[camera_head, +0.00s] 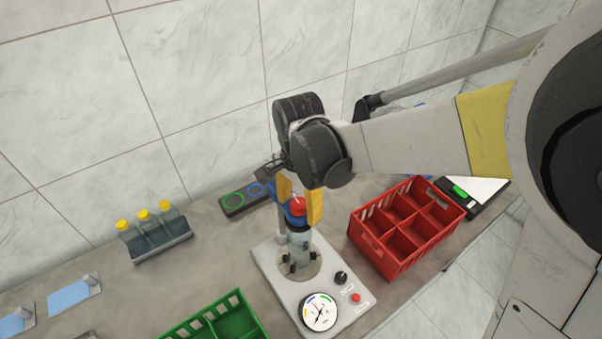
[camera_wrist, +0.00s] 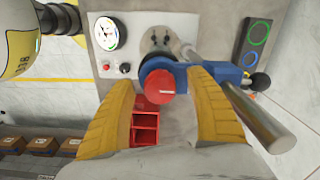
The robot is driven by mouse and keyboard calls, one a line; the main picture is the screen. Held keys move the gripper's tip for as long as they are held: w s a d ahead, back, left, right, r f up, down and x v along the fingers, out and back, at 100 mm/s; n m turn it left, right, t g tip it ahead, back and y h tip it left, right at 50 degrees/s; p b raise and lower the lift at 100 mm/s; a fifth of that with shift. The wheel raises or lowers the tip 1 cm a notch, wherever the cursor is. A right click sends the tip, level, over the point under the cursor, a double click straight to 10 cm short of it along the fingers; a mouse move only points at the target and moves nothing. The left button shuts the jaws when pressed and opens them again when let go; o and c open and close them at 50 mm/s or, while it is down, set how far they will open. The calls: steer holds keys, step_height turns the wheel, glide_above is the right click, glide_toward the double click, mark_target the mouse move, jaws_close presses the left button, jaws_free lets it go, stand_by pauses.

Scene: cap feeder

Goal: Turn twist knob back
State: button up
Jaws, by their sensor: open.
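The black twist knob (camera_head: 341,277) sits on the grey panel (camera_head: 271,272), beside a red button (camera_head: 356,297); the knob also shows in the wrist view (camera_wrist: 125,68). I cannot tell which way it is turned. My gripper (camera_head: 298,215) is open, away from the knob. Its yellow fingers are on either side of a red cap (camera_head: 297,206) at the blue holder above a bottle (camera_head: 299,243) standing on the panel. In the wrist view the red cap (camera_wrist: 160,85) is between the fingers; I cannot tell whether they touch it.
A round gauge (camera_head: 320,312) is at the panel's front. A red crate (camera_head: 372,246) stands to the right, a green crate (camera_head: 205,324) at the front left. Yellow-capped bottles (camera_head: 145,222) stand in a rack at left. A metal post (camera_wrist: 258,118) rises beside the blue holder (camera_wrist: 220,72).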

mark_target(299, 203)
steer(key=shift+r+p, duration=2.55)
steer(key=shift+r, duration=1)
steer(key=s+d+f+n+t+b, duration=0.2)
steer(key=s+d+b, duration=0.1)
steer(key=d+b, duration=0.2)
steer(key=s+d+f+n+t+b, duration=0.2)
steer(key=d+b, duration=0.3)
steer(key=d, duration=0.4)
steer(key=s+d+f+n+t+b, duration=0.2)
steer(key=s+d+n+t+b, duration=0.1)
steer(key=d, duration=0.4)
steer(key=s+n+b, duration=0.1)
steer(key=b, duration=0.1)
steer(key=shift+d+f+b, duration=0.15)
steer(key=shift+d+b, duration=0.2)
